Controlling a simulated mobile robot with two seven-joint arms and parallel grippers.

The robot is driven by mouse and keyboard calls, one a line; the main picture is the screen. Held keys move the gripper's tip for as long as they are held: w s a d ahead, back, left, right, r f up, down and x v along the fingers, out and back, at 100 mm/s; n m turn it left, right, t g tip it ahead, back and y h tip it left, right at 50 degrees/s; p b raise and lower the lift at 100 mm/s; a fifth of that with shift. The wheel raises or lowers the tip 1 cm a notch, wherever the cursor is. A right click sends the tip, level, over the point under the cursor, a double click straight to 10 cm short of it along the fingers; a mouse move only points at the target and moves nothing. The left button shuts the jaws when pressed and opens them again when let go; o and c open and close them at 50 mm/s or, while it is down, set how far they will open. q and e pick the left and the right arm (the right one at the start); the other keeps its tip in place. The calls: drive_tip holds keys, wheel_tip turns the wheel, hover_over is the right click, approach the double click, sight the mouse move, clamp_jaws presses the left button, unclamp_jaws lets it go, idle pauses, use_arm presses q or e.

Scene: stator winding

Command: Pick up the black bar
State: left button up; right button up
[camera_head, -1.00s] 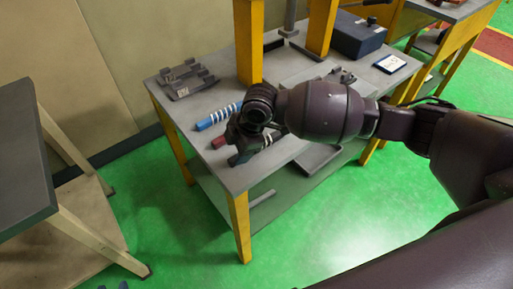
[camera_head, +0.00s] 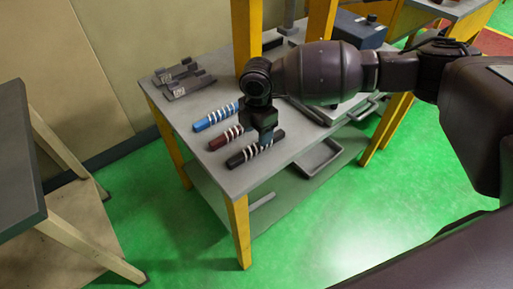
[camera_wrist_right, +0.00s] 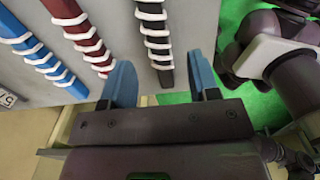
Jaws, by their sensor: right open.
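The black bar (camera_head: 238,158) with white rings lies on the grey table near its front edge. It also shows in the right wrist view (camera_wrist_right: 153,30). My right gripper (camera_head: 266,138) is over the black bar and hides part of it. In the right wrist view its two blue fingers (camera_wrist_right: 160,82) are apart, with the end of the bar between them in the picture. I cannot tell how far the fingertips are above the table. Nothing is held. My left gripper is not in view.
A red bar (camera_head: 218,141) and a blue bar (camera_head: 206,123), both ringed in white, lie beside the black bar. Dark brackets (camera_head: 178,82) stand at the table's far left. A yellow post (camera_head: 246,30) rises behind the gripper. A blue box (camera_head: 358,32) stands at the back right.

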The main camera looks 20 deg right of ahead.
sight(257, 145)
drive_tip(key=f, duration=0.2)
drive_tip(key=f+b, duration=0.1)
drive_tip(key=f, duration=0.2)
drive_tip(key=shift+w+f, duration=0.2)
drive_tip(key=shift+f, duration=0.15)
drive_tip(key=shift+r, duration=0.1)
clamp_jaws()
